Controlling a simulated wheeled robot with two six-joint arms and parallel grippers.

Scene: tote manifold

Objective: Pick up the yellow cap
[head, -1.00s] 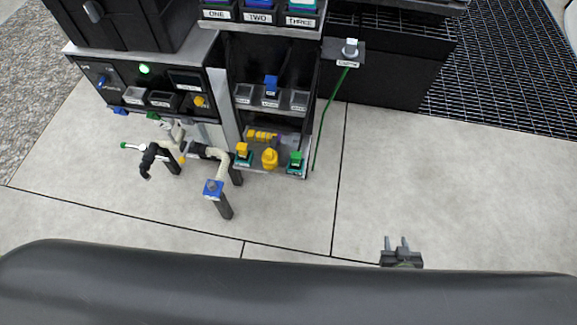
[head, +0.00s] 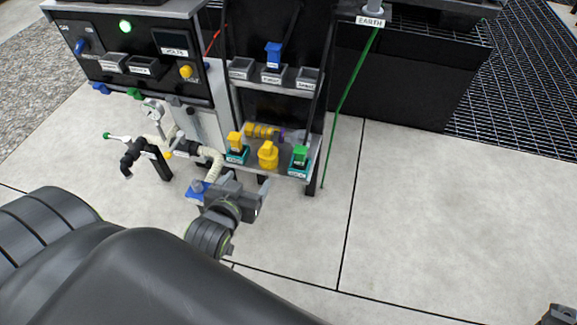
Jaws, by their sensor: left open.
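A yellow cap-like piece (head: 268,155) with a rounded body stands at the front middle of the low shelf (head: 285,167). A second yellow piece (head: 235,140) sits in a teal-based holder to its left, and a yellow ribbed fitting (head: 262,131) lies behind. My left gripper (head: 247,184) is open and empty, in front of and below the shelf in the picture, apart from the yellow pieces. A dark piece at the bottom right corner appears to be my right gripper (head: 562,315), mostly cut off; its jaws cannot be made out.
A green piece (head: 300,154) stands on the shelf's right end. A pipe with a gauge (head: 152,111) and a cream hose (head: 214,164) stand left. A green cable (head: 348,95) hangs right of the shelf. The floor (head: 430,220) at right is clear.

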